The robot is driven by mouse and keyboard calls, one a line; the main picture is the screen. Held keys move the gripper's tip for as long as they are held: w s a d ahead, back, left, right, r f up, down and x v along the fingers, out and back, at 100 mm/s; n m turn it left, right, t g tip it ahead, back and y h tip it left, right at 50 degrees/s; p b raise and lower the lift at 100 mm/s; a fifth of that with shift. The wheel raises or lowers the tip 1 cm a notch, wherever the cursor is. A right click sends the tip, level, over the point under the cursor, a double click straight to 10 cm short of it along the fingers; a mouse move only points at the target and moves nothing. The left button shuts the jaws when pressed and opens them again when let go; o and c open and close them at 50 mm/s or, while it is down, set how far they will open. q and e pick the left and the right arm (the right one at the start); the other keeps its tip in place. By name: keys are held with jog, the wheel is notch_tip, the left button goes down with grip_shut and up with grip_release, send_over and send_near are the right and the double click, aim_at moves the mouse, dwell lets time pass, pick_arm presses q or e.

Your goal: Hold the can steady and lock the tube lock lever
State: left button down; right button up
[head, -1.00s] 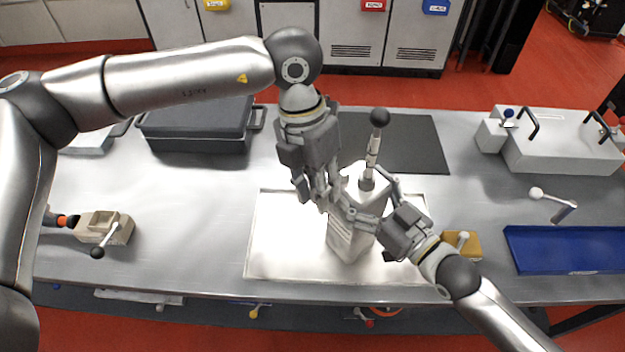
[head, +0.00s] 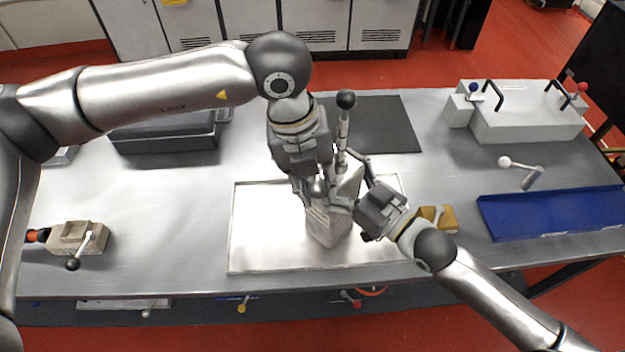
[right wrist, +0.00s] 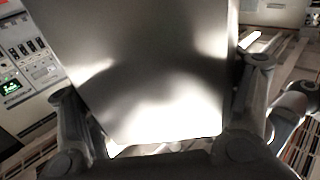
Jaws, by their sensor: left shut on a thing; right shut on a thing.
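The can (head: 326,228), a pale metal block-like body, stands upright on a shallow bright tray (head: 262,240). An upright shaft with a black ball knob (head: 346,99) rises from its top; I cannot tell a separate tube lock lever. My left gripper (head: 316,194) comes from above and is shut at the can's upper left; its fingertips are partly hidden against the can. My right gripper (head: 350,203) is shut on the can from the right. In the right wrist view its fingers (right wrist: 160,115) stand either side of the can's bright metal face (right wrist: 150,70).
A brown block with a black-knobbed lever (head: 80,238) is at left, a dark case (head: 165,145) behind it. At right are a yellow block (head: 437,216), a blue tray (head: 550,212), a white-knobbed crank (head: 520,170) and a white box (head: 525,125). A dark mat (head: 390,125) lies behind the can.

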pick_arm(q)
jog(key=shift+s+d, duration=0.15)
jog(key=shift+d, duration=0.15)
pick_arm(e)
jog(key=shift+s+a+f, duration=0.1)
jog(key=shift+f, duration=0.35)
pick_arm(q)
jog(key=c, duration=1.1)
grip_release()
jog(key=shift+c, duration=0.2)
jog(key=shift+a, duration=0.1)
jog(key=shift+r, duration=0.25)
notch_tip(320, 180, up, 11)
jog(key=a, duration=0.2)
jog(key=shift+a+r, duration=0.15)
jog(key=shift+r, duration=0.05)
